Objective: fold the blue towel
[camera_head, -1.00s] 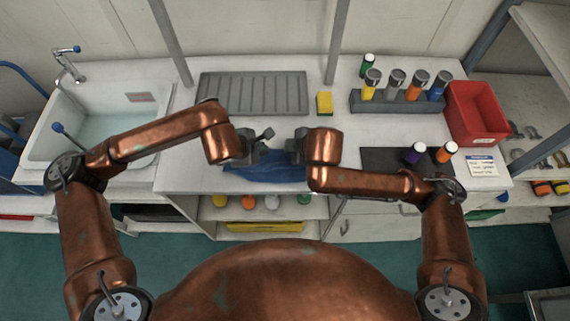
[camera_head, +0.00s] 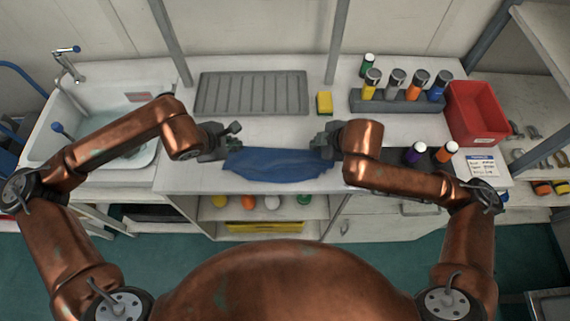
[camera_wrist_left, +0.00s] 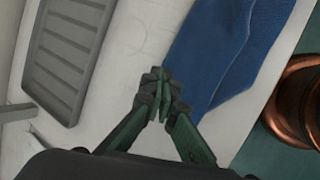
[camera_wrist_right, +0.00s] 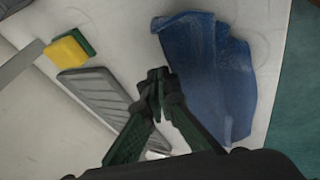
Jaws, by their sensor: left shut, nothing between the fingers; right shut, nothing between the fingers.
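The blue towel (camera_head: 278,167) lies on the white counter near its front edge, as a wide, low, slightly wrinkled strip. It also shows in the left wrist view (camera_wrist_left: 225,50) and in the right wrist view (camera_wrist_right: 212,75). My left gripper (camera_head: 236,130) is just off the towel's left end, shut and empty. In the left wrist view its closed fingertips (camera_wrist_left: 158,80) are beside the towel, over bare counter. My right gripper (camera_head: 322,140) is at the towel's right end, shut and empty. In the right wrist view its fingertips (camera_wrist_right: 156,76) are just beside the towel's edge.
A grey ribbed drainer (camera_head: 250,93) and a yellow sponge (camera_head: 324,103) lie behind the towel. A bottle rack (camera_head: 398,103), a red bin (camera_head: 475,112) and a dark mat with two bottles are to the right. The sink (camera_head: 105,120) is at the left.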

